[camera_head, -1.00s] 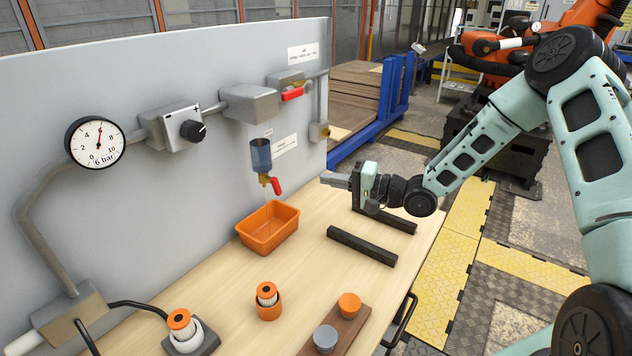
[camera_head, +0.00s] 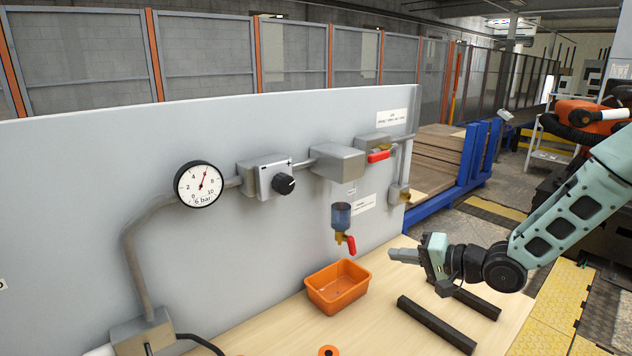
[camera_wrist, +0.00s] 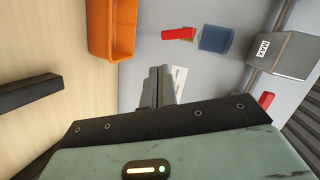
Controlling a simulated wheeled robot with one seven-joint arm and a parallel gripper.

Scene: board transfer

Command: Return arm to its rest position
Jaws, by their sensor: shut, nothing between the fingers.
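My gripper (camera_head: 406,255) is at the end of my pale green arm (camera_head: 570,220), over the right end of the wooden bench. Its fingers are shut with nothing between them and point left toward the grey panel. In the wrist view the shut fingers (camera_wrist: 158,88) show against the panel. The gripper is above the two black bars and to the right of the orange bin, apart from the bin.
An orange bin (camera_head: 338,299) stands below a blue cup with a red-handled valve (camera_head: 345,243). Two black bars (camera_head: 436,325) lie on the bench (camera_head: 270,335). The panel (camera_head: 80,220) carries a gauge (camera_head: 199,184), a knob box (camera_head: 265,177) and pipes.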

